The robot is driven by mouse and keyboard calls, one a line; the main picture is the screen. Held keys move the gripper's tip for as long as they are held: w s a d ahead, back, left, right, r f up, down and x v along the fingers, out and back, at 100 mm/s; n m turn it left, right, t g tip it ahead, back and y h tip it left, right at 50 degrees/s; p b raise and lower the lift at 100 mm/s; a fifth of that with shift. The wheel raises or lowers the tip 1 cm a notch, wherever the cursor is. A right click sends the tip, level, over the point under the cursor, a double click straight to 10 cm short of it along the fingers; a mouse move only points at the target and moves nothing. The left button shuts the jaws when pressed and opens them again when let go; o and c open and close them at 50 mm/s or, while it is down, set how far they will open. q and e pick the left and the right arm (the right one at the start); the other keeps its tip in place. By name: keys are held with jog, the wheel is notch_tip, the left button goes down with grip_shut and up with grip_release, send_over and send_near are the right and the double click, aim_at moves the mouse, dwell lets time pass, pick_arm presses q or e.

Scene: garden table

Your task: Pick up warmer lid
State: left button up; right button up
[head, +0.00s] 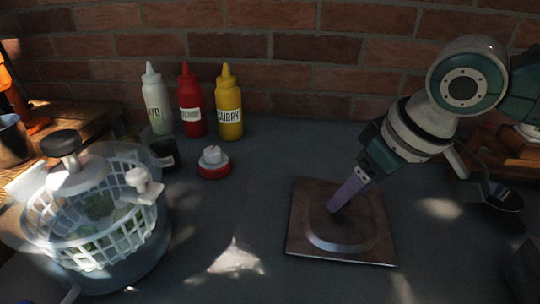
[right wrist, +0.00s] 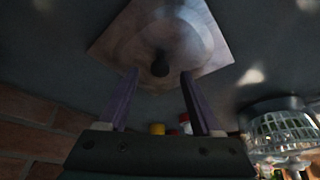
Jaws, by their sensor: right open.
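The warmer lid (head: 300,240) is a square brownish metal plate with a raised round middle, lying on the grey table right of centre in the head view. In the right wrist view the lid (right wrist: 205,45) shows with a dark round knob (right wrist: 160,68) at its middle. My right gripper (head: 338,207) reaches down over the lid and hides the knob in the head view. In the right wrist view the purple fingers of this gripper (right wrist: 160,78) are open, one to each side of the knob, with nothing between them gripped. My left gripper is not in view.
A salad spinner (head: 85,235) stands at the left. White, red (head: 191,105) and yellow (head: 229,108) bottles stand near the brick wall, with a small dark jar (head: 164,154) and a red-and-white round object (head: 213,162) in front. The table between spinner and lid is clear.

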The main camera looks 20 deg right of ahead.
jog(key=shift+x, duration=1.15)
grip_shut()
